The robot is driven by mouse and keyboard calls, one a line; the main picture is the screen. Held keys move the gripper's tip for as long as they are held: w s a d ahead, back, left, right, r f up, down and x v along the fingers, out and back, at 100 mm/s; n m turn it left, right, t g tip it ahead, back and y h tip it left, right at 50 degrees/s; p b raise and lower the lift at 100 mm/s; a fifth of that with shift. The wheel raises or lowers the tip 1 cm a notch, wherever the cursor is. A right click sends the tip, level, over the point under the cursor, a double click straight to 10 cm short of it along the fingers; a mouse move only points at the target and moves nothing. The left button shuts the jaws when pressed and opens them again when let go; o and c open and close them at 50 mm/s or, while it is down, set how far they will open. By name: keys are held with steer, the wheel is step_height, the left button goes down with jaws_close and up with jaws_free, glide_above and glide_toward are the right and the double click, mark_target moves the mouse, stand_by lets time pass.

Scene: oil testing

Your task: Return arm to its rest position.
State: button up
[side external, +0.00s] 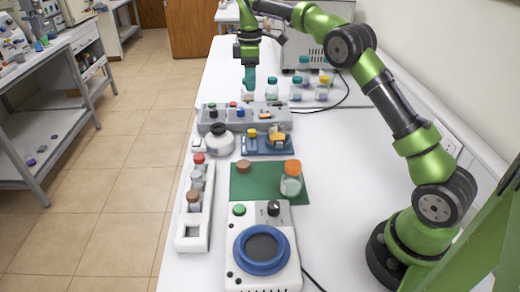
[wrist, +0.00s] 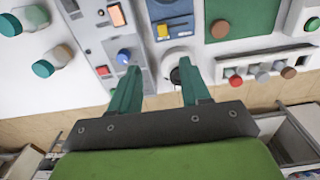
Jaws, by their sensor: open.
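My gripper (side external: 248,82) is at the far end of the white bench in the side view, pointing down above the area behind the grey control panel. In the wrist view my gripper (wrist: 157,95) shows two green fingers spread apart with nothing between them. The green arm reaches from its base at the right front, up and over to the back left. The fingers appear close to the bottles at the back in the side view, but I cannot tell the exact gap.
Near the gripper are bottles with teal caps (side external: 272,88) and the grey control panel (side external: 215,120). Closer are a green mat (side external: 240,188) with an orange-capped bottle (side external: 291,182), a white vial rack (side external: 190,230) and a blue-ringed device (side external: 262,250). The bench right of the mat is clear.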

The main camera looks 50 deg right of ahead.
steer(key=s+a+r+m+t, duration=0.1)
steer(key=s+a+m, duration=0.3)
steer(key=s, duration=0.6)
steer(key=s+a+r+m+t+y, duration=0.1)
steer(key=s+a+r+m+t, duration=0.1)
steer(key=s, duration=0.9)
steer(key=s+a+r+m+t+y, duration=0.1)
steer(key=s+a+m+t, duration=0.3)
steer(key=s, duration=0.6)
steer(key=shift+s+a+r+m, duration=0.25)
steer(key=shift+a+m, duration=1.15)
steer(key=shift+a, duration=0.05)
